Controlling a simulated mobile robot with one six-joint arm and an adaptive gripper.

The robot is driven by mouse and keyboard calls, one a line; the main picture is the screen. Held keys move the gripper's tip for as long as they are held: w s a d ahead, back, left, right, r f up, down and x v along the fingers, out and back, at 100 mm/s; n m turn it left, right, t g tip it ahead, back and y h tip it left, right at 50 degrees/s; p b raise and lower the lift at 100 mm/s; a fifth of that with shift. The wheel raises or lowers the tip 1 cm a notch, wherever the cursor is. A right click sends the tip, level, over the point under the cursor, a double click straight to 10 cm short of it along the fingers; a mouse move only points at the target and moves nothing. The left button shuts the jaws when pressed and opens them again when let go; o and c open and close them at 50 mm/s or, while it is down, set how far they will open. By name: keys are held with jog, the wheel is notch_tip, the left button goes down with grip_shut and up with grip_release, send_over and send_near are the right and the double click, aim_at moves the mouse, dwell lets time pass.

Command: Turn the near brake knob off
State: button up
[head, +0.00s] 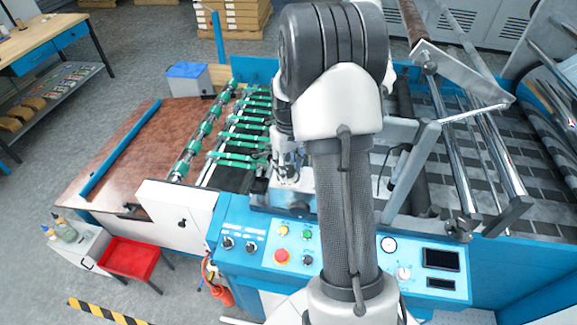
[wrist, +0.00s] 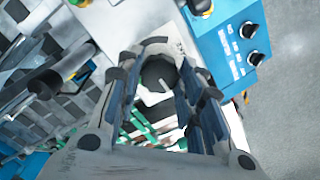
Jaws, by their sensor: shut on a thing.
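A black round knob (wrist: 156,73) with a short pale pointer line shows between my fingertips in the wrist view. The line points to the lower right of that picture. My gripper (wrist: 160,66) is shut on this knob, one finger on each side. I cannot read a label that says which brake knob it is. In the head view my gripper (head: 287,178) is at the machine's near side, just behind the blue control panel (head: 330,250). My arm hides much of this area, and the held knob cannot be made out there.
Two more black knobs (head: 228,242) sit on the panel's left part; they also show in the wrist view (wrist: 248,30). A red button (head: 281,256) is right of them. Green rollers (head: 235,150) lie left of my gripper. Metal bars (head: 455,150) stand to the right.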

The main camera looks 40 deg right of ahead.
aim_at(289, 169)
jog(key=n, duration=0.3)
jog(key=shift+n, duration=0.3)
jog(key=shift+d+n, duration=0.1)
jog(key=shift+n, duration=1.7)
jog(key=o, duration=1.1)
notch_tip(289, 169, up, 12)
jog(key=shift+r, duration=0.1)
